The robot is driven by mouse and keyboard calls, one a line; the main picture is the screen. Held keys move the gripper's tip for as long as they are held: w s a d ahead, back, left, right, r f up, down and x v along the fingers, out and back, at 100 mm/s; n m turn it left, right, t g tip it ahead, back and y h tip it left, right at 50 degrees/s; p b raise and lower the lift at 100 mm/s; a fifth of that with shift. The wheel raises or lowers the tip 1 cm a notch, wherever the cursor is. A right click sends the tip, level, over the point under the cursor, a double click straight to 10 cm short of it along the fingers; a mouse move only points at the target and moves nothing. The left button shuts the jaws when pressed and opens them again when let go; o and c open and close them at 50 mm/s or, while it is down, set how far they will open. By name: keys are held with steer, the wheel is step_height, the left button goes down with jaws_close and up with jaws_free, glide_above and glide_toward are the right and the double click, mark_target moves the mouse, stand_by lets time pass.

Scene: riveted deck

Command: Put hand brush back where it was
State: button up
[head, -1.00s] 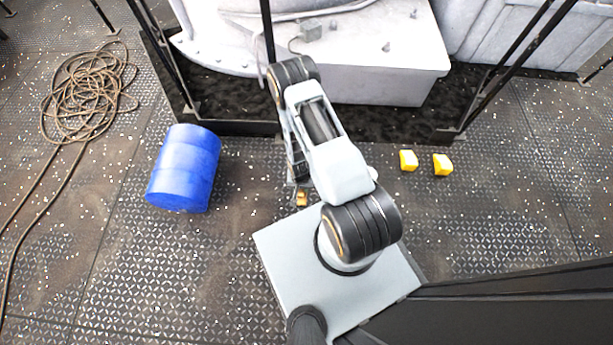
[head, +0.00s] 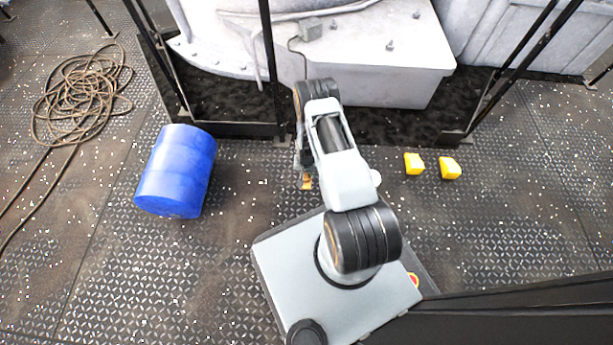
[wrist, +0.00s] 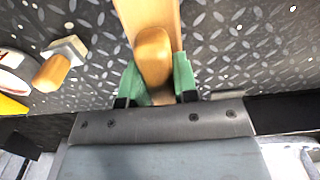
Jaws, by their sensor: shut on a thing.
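My gripper (wrist: 155,88) has green fingertips, shut on the wooden hand brush (wrist: 153,50) in the wrist view. Its rounded tan handle end lies between the fingers and a paler wooden part extends beyond the top edge; no bristles show. In the head view the brush is a small orange-brown piece (head: 307,182) below my arm's end, over the deck just in front of the machine's dark tray. My arm hides most of the gripper there. I cannot tell how high the brush is above the deck.
A blue drum (head: 177,171) lies left of my arm. Coiled rope (head: 82,98) lies far left. Black posts (head: 270,70) edge the pale machine (head: 370,60). The wrist view's left side shows another wooden-handled thing (wrist: 52,72).

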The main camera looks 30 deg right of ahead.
steer(key=shift+w+d+f+b, duration=0.15)
steer(key=shift+f+b, duration=0.55)
steer(key=shift+f, duration=1.05)
steer(key=shift+f, duration=0.15)
steer(key=o, duration=0.9)
